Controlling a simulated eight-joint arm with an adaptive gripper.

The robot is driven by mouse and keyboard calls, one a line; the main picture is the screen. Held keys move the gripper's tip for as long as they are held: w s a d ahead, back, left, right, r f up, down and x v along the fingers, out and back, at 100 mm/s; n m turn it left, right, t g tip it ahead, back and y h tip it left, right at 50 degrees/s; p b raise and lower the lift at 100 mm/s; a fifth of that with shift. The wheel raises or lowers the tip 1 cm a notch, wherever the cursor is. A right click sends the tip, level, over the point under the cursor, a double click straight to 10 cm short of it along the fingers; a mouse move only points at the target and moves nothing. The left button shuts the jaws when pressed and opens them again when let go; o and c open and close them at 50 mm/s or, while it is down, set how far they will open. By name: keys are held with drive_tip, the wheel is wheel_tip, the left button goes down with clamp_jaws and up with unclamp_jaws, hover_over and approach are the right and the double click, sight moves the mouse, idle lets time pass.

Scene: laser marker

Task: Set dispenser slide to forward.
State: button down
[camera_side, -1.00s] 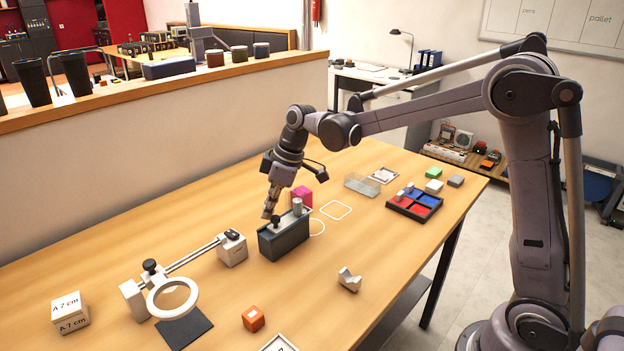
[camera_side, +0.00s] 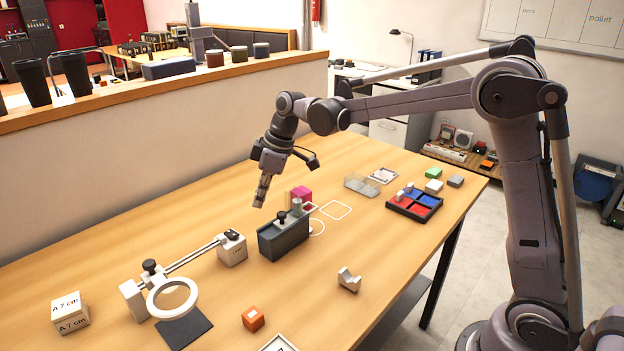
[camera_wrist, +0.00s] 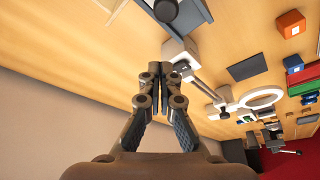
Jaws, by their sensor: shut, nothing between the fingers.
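The dispenser is a dark grey box (camera_side: 284,243) near the middle of the table in the side view. On its top are a slide with a black knob (camera_side: 281,216) and an upright silver cylinder (camera_side: 297,205) to the knob's right. My gripper (camera_side: 259,204) is shut and empty, in the air to the upper left of the knob and apart from it. In the wrist view my gripper's fingertips (camera_wrist: 162,68) are together. The dispenser (camera_wrist: 192,14) and its black knob (camera_wrist: 166,9) are partly cut off at the top edge.
A magenta block (camera_side: 301,195) stands behind the dispenser. A ring magnifier on a rail (camera_side: 172,297) lies to the left. A red and blue compartment tray (camera_side: 414,217) is to the right, and a grey V-shaped block (camera_side: 349,280) is in front.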

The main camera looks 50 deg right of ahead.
drive_tip(key=v, duration=0.8)
drive_tip(key=shift+s+r, duration=0.15)
drive_tip(key=shift+s, duration=0.05)
